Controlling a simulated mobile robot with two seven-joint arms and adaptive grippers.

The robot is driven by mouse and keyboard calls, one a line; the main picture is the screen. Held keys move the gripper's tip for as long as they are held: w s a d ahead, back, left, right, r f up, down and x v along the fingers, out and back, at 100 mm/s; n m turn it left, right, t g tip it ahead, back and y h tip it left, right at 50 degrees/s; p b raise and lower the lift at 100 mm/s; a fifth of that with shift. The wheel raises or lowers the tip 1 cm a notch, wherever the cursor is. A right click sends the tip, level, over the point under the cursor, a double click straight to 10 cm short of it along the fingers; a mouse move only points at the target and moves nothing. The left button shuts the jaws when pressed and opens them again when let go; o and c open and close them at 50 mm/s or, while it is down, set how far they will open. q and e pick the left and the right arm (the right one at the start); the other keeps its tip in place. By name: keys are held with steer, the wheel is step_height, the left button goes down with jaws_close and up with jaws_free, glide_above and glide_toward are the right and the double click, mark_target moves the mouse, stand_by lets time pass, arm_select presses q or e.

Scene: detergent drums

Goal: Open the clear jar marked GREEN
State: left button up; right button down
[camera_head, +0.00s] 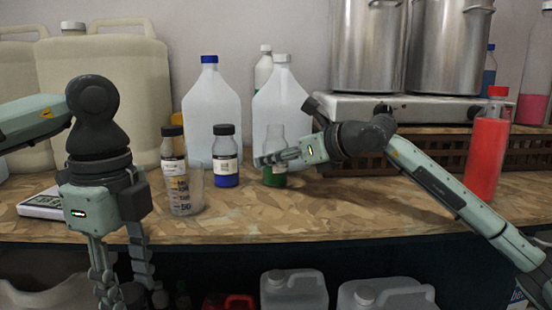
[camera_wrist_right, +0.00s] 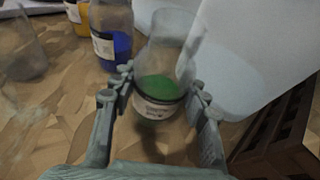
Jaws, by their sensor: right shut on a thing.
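The clear jar with green contents (camera_head: 275,179) stands on the wooden bench, right of a blue-filled jar. In the right wrist view the clear jar (camera_wrist_right: 160,80) has a pale label whose print is too blurred to read. Its upper part is clear and narrows towards the top; I make out no dark cap on it. My right gripper (camera_wrist_right: 160,92) is shut on this jar, one finger on each side at about the green level. In the head view its fingers (camera_head: 272,158) partly cover the jar. My left gripper (camera_head: 125,290) hangs open and empty before the bench's front edge.
Left of the jar stand a black-capped blue jar (camera_head: 226,168), a black-capped yellow jar (camera_head: 173,150) and a clear beaker (camera_head: 186,195). Large white jugs (camera_head: 208,110) stand behind. A red bottle (camera_head: 486,150) stands right. The bench front (camera_head: 330,222) is clear.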

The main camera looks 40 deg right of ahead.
steer(key=c, duration=0.8)
jaws_free()
steer(key=shift+f, duration=0.1)
